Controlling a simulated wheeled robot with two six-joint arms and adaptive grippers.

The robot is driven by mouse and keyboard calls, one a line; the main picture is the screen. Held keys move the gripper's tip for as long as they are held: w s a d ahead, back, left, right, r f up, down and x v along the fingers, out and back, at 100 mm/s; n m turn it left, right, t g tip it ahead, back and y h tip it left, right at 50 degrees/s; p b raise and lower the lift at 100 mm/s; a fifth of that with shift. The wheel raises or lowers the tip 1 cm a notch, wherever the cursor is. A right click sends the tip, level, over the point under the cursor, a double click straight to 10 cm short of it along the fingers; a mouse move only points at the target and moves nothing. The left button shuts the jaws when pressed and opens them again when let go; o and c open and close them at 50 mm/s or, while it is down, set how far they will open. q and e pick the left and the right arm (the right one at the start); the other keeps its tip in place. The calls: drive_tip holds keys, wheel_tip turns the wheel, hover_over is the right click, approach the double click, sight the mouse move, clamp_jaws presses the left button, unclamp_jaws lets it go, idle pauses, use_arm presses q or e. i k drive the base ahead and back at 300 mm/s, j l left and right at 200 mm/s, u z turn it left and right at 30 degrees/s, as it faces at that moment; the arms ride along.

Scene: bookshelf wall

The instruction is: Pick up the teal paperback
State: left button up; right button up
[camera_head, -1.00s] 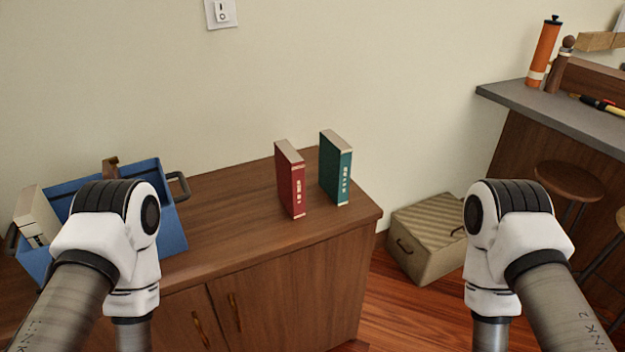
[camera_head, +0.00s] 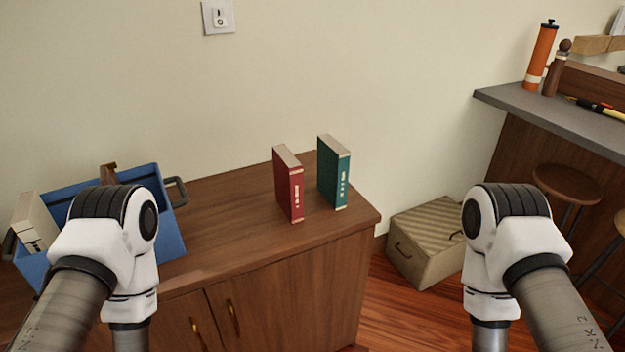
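The teal paperback (camera_head: 334,174) stands upright on the wooden cabinet top (camera_head: 228,212), near its right end. Its spine with pale lettering faces me. A red book (camera_head: 289,185) stands upright just to its left, with a narrow gap between them. Both my arms show at the left and right of the view, but only their upper links and elbows. Neither gripper is in the picture, and nothing of mine touches the teal paperback.
A blue crate (camera_head: 173,232) holding books stands at the cabinet's left, partly behind my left arm. A beige box (camera_head: 424,247) is on the floor right of the cabinet. A grey-topped counter (camera_head: 545,115) and a stool (camera_head: 567,184) are at the right. The cabinet top before the books is clear.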

sight(333, 159)
drive_tip(key=u, duration=0.15)
drive_tip(key=i+l+u, duration=0.15)
drive_tip(key=l+u, duration=0.25)
drive_tip(key=i+l+u, duration=0.1)
drive_tip(key=l+u, duration=0.7)
drive_tip(key=l, duration=0.15)
